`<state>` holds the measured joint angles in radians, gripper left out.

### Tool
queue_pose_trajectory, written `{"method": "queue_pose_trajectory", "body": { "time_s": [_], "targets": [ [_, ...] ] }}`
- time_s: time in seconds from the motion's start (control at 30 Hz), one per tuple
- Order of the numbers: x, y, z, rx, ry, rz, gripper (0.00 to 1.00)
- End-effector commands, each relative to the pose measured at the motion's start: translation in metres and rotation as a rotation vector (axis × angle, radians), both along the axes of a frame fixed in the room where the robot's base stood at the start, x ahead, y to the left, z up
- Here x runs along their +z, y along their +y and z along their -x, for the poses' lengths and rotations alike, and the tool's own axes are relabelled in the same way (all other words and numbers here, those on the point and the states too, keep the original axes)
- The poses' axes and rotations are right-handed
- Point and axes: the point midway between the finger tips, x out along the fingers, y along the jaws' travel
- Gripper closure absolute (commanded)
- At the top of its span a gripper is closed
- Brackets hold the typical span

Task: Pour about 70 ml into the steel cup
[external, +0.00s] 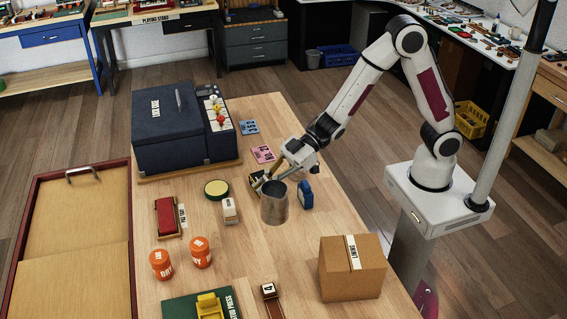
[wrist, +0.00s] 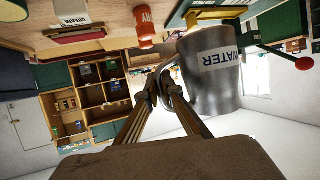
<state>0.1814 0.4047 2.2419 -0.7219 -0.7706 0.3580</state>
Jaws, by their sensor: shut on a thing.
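My gripper (external: 264,181) is shut on the handle of a grey metal jug (external: 274,206). In the external view the jug looks roughly upright near the middle of the table, and I cannot tell whether its base touches the wood. In the wrist view the fingers (wrist: 162,88) close at the handle, and the jug (wrist: 212,85) carries a WATER label (wrist: 220,59). The liquid inside does not show. I cannot make out a separate steel cup in either view.
The wooden table (external: 235,275) carries a dark case (external: 165,140) at the back left. Two orange jars (external: 200,252) stand front left, and a cardboard box (external: 352,270) front right. A blue object (external: 305,194) is just right of the jug. Bare wood lies in front of the jug.

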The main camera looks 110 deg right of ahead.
Motion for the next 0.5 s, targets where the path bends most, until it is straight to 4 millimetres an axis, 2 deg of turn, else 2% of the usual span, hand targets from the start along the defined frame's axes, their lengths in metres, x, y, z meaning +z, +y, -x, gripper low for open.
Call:
{"method": "queue_pose_trajectory", "body": {
  "time_s": [0.1,0.5],
  "targets": [
    [0.010,-0.009,-0.014,0.007,-0.006,0.001,1.00],
    [0.032,-0.035,-0.047,0.045,-0.004,0.001,1.00]
  ]
}}
